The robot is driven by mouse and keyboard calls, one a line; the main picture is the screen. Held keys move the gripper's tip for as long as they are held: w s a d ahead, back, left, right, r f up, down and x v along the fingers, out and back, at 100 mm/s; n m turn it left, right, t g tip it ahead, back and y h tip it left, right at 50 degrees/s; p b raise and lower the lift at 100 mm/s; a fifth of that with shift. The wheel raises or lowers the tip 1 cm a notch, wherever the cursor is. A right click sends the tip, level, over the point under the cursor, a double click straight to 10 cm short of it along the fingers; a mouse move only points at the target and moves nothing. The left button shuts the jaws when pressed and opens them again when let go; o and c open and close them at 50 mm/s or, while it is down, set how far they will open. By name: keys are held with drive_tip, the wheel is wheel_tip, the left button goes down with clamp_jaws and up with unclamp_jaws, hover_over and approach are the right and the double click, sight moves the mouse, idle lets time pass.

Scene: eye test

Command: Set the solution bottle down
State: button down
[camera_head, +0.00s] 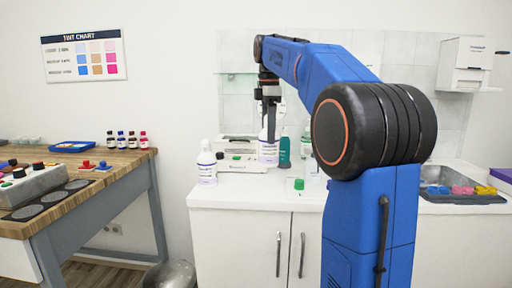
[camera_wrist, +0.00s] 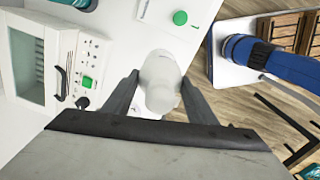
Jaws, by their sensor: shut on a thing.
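The solution bottle (camera_head: 268,150), white with a purple-printed label, hangs upright below my gripper (camera_head: 268,103) in the head view. In the wrist view my gripper (camera_wrist: 160,84) has a finger on each side of the white bottle (camera_wrist: 160,70), shut on its upper part. From above, the bottle shows near the counter's front edge. I cannot tell whether its base touches the counter (camera_head: 262,190). A second, similar white bottle (camera_head: 206,166) stands on the counter to the left, apart from my gripper.
A white instrument (camera_head: 242,164) stands behind and left of the held bottle; it also shows in the wrist view (camera_wrist: 70,70). A teal bottle (camera_head: 284,153) is close to the right. A green-capped item (camera_head: 298,184) sits near the front edge. A sink (camera_head: 436,176) lies farther right.

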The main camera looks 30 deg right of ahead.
sight(274, 155)
drive_tip(key=shift+r, duration=0.3)
drive_tip(key=shift+w+d+r, duration=0.1)
drive_tip(key=shift+d, duration=0.2)
drive_tip(key=shift+m, duration=0.5)
drive_tip(key=d+f, duration=0.2)
drive_tip(key=f, duration=0.1)
drive_tip(key=w+f, duration=0.1)
drive_tip(key=f, duration=0.1)
drive_tip(key=shift+d, duration=0.4)
drive_tip(key=shift+f, duration=2.4)
drive_tip(key=c, duration=0.8)
unclamp_jaws()
drive_tip(key=shift+f, duration=0.1)
drive_tip(key=shift+o, duration=0.2)
